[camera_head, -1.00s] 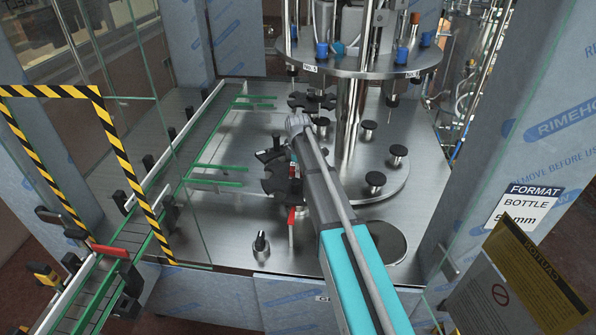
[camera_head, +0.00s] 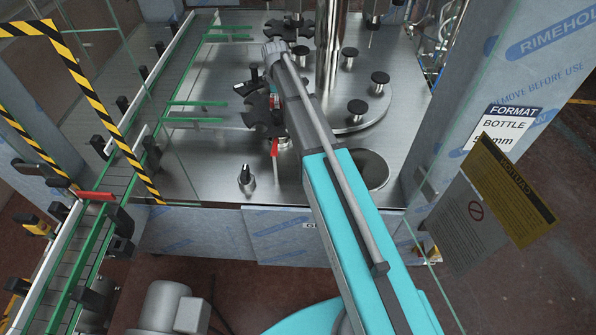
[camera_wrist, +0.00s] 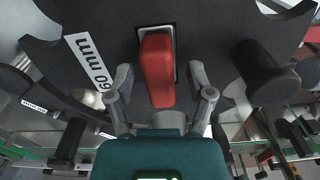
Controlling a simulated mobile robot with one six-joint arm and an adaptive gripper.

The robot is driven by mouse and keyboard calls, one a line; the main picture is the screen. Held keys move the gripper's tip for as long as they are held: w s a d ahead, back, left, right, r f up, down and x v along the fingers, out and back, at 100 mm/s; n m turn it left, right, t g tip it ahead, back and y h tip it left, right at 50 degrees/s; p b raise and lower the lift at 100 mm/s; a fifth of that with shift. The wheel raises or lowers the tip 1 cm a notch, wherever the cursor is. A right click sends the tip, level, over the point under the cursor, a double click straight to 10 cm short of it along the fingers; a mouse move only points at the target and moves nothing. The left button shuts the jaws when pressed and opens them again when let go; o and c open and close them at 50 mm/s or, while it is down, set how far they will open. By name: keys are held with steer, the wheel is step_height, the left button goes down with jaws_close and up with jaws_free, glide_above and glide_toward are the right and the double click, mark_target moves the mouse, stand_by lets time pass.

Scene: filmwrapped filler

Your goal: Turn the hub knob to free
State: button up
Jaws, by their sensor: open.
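A red knob (camera_wrist: 157,72) stands in a pale-edged slot in a dark star-shaped plate (camera_wrist: 215,45) with a white "60 mm" label (camera_wrist: 88,60), in the wrist view. My gripper (camera_wrist: 161,82) is open, with one finger on each side of the knob. Gaps show between the fingers and the knob; I see no clear contact. In the head view a small red part, likely this knob (camera_head: 274,101), shows beside my arm at the dark star wheel (camera_head: 258,117). My gripper is hidden there behind my arm. No free marking is readable.
A red-handled lever (camera_head: 275,148) stands below the star wheel. A guide-railed conveyor (camera_head: 120,160) runs at left. Black-topped posts (camera_head: 357,107) stand on the round plate at right. A clear door with a notice (camera_head: 490,195) hangs at front right. Bare steel deck (camera_head: 205,170) lies left of the lever.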

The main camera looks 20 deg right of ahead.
steer(key=m, duration=1.2)
steer(key=shift+m, duration=0.4)
steer(key=m, duration=0.4)
steer(key=shift+m, duration=0.3)
step_height(320, 180, up, 14)
steer(key=p, duration=1.4)
steer(key=s+f+n+b, duration=0.1)
steer(key=s+f+b, duration=0.7)
steer(key=s, duration=0.1)
steer(key=s+f+n+b, duration=0.1)
steer(key=s+f+b, duration=0.7)
steer(key=s, duration=0.2)
steer(key=s+f+n+b, duration=0.1)
steer(key=s+f+b, duration=0.7)
steer(key=s, duration=0.1)
steer(key=shift+s+f+n+b, duration=0.25)
steer(key=shift+s+n+b, duration=0.05)
